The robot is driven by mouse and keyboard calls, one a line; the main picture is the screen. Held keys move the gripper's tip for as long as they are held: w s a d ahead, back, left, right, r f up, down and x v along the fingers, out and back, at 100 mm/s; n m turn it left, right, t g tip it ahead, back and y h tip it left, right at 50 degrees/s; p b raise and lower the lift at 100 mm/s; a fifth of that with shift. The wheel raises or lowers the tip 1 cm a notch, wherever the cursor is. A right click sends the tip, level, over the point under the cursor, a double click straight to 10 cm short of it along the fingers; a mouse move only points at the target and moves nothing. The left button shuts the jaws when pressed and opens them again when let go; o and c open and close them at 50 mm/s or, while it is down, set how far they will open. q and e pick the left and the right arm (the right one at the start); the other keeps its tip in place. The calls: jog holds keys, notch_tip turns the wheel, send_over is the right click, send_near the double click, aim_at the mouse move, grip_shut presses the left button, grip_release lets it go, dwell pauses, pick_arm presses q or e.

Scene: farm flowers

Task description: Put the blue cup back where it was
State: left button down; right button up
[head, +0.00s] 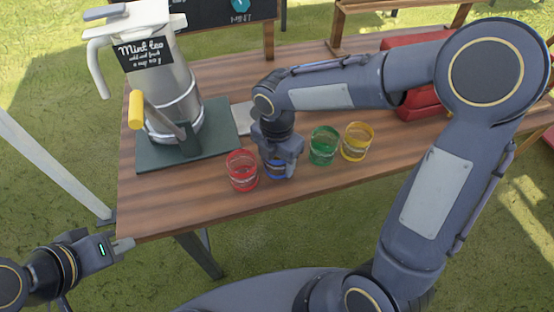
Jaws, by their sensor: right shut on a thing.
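The blue cup (277,171) stands on or just above the wooden table (180,214), between a red cup (242,171) and a green cup (323,146). I cannot tell whether its base touches the wood. My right gripper (279,160) comes down from above and is shut on the blue cup, hiding its upper part. My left gripper (122,245) is low at the left, off the table's front edge, and looks empty. I cannot make out whether its fingers are apart.
A yellow cup (357,141) stands right of the green one. A large dispenser (165,80) labelled "Mint tea", with a yellow-handled lever (136,110), stands on a dark mat (217,143). A red box (418,102) is at the right. Bare wood lies along the front edge.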

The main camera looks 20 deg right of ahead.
jog(key=shift+f, duration=0.15)
jog(key=o, duration=1.1)
jog(key=shift+o, duration=0.2)
